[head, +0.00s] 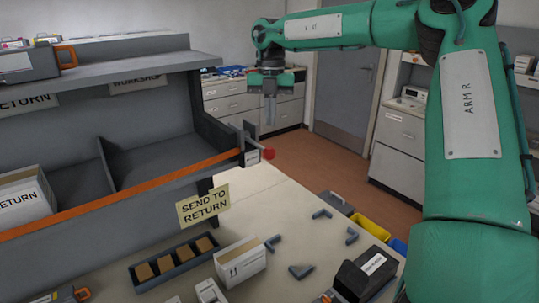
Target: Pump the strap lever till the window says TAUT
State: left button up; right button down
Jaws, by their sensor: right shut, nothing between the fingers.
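An orange strap (128,191) runs along the front of the grey shelf unit to a small grey ratchet at its right end. The strap lever (268,154) has a red knob and sticks out to the right of the ratchet. A small pale window (252,157) shows beside the knob; its word is too small to read. My right gripper (269,120) points down, shut and empty, above and beyond the lever in the picture, apart from it. My left gripper is out of view.
The shelf unit (150,52) fills the left, with a white RETURN box (27,202) in a bay. On the bench are a tray of brown blocks (137,284), a white carton (240,262), grey corner pieces (300,271) and a black cartridge (364,277). Bench near the lever is clear.

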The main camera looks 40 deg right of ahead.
aim_at(269, 148)
notch_tip(269, 148, up, 6)
jog(key=b, duration=0.1)
jog(key=shift+w+d+r, duration=0.25)
dwell(1.5)
jog(key=s+a+f+p, duration=0.1)
jog(key=p, duration=0.4)
jog(key=s+a+f+p, duration=0.1)
jog(key=f+p, duration=0.1)
jog(key=p, duration=0.3)
jog(key=shift+s+a+f, duration=0.15)
jog(key=shift+s+a, duration=0.2)
jog(key=shift+a, duration=0.05)
jog(key=shift+s+a+f+b, duration=0.15)
jog(key=shift+f+b, duration=0.35)
jog(key=shift+f, duration=1.25)
jog(key=shift+s+a+f+b, duration=0.1)
jog(key=shift+f+b, duration=0.35)
jog(key=shift+f, duration=1.3)
